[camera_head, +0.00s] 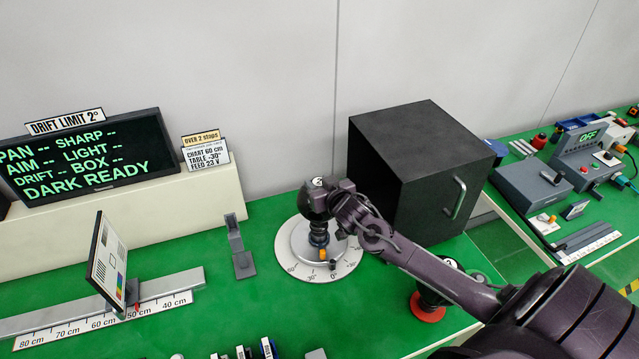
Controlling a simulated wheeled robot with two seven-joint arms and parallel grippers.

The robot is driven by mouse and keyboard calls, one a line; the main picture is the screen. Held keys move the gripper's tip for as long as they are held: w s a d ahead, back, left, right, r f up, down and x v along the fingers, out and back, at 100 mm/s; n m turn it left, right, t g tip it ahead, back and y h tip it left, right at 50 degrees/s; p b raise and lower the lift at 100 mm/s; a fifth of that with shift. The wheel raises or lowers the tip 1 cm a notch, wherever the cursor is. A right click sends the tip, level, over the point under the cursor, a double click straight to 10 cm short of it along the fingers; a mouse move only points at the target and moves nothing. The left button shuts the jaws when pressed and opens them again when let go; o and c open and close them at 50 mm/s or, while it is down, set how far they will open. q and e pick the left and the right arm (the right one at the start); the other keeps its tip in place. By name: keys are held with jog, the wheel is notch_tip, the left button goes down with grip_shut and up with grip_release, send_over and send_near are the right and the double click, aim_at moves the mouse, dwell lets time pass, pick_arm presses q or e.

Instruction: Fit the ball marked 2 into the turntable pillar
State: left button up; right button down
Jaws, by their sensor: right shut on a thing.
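A dark ball (313,201) with a small white round mark on top, its number too small to read surely, sits at the top of the turntable pillar (319,238). The pillar rises from a round pale turntable (296,262) with a degree scale and a small orange part near its foot. My right gripper (334,198) is shut on the ball from its right side. The fingers and ball are both dark, so I cannot tell whether the ball is fully seated or just above the pillar. My left gripper is not in view.
A second dark piece with a white mark (450,264) stands on a red base (428,308), partly behind my right arm. A black box (400,150) with a handle stands behind the arm. A chart (105,262) on a centimetre rail is at left.

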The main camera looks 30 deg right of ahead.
jog(key=shift+r+p, duration=0.15)
jog(key=shift+p, duration=0.45)
dwell(1.1)
jog(key=shift+f+b, duration=0.8)
jog(key=shift+f, duration=0.3)
jog(key=c, duration=0.9)
grip_release()
jog(key=shift+o, duration=0.4)
jog(key=shift+s+f, duration=0.1)
jog(key=b+v, duration=0.1)
jog(key=v, duration=0.6)
jog(key=shift+s+r+b, duration=0.25)
jog(key=shift+s+b, duration=0.05)
jog(key=shift+b, duration=0.1)
jog(key=shift+a, duration=0.15)
